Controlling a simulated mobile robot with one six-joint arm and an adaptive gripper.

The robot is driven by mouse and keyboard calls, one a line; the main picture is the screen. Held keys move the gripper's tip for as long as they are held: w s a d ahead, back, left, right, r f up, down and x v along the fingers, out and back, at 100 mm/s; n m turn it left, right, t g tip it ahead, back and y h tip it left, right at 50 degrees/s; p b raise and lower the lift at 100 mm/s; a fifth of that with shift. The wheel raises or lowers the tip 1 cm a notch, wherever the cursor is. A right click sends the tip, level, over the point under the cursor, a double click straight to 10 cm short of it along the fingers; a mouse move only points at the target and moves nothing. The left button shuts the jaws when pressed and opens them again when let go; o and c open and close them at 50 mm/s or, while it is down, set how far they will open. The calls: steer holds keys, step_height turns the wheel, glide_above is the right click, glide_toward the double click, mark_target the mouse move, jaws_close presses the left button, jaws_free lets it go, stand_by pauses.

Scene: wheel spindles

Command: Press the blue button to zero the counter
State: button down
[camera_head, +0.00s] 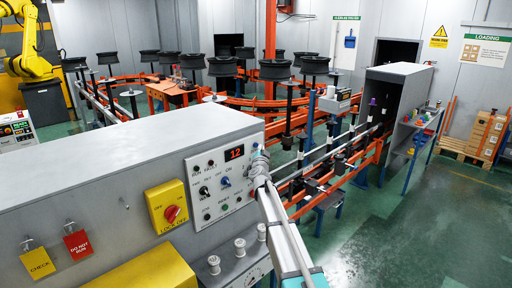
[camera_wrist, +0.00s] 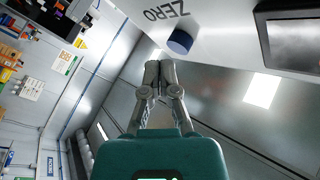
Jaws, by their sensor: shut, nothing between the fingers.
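The blue button (camera_wrist: 180,42) shows in the wrist view as a short round cap beside the printed word ZERO (camera_wrist: 167,14). A dark-framed display (camera_wrist: 290,38) is to its right. In the head view the red counter display (camera_head: 234,153) reads 12 on the grey control panel. My gripper (camera_wrist: 160,62) is shut and empty, its fingertips just below and left of the button with a small gap in the picture. In the head view my gripper (camera_head: 259,158) is at the panel's right edge, just right of the counter. It seems to hide the button there.
The panel also has a small blue knob (camera_head: 225,181) and other switches. A yellow lock-off box (camera_head: 167,206) with a red knob is to the left. White knobs (camera_head: 214,264) stand below. Orange conveyor rails with wheels lie behind. Green floor is open at right.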

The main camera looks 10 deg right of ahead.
steer(key=shift+w+a, duration=0.5)
steer(key=shift+w, duration=0.25)
stand_by(1.2)
steer(key=shift+s+d, duration=0.1)
steer(key=shift+s, duration=0.05)
steer(key=shift+s+d, duration=0.45)
steer(key=shift+s, duration=0.15)
stand_by(0.5)
steer(key=shift+s+d, duration=0.75)
steer(key=shift+s, duration=0.25)
steer(key=shift+s+d, duration=0.7)
steer(key=shift+s, duration=0.3)
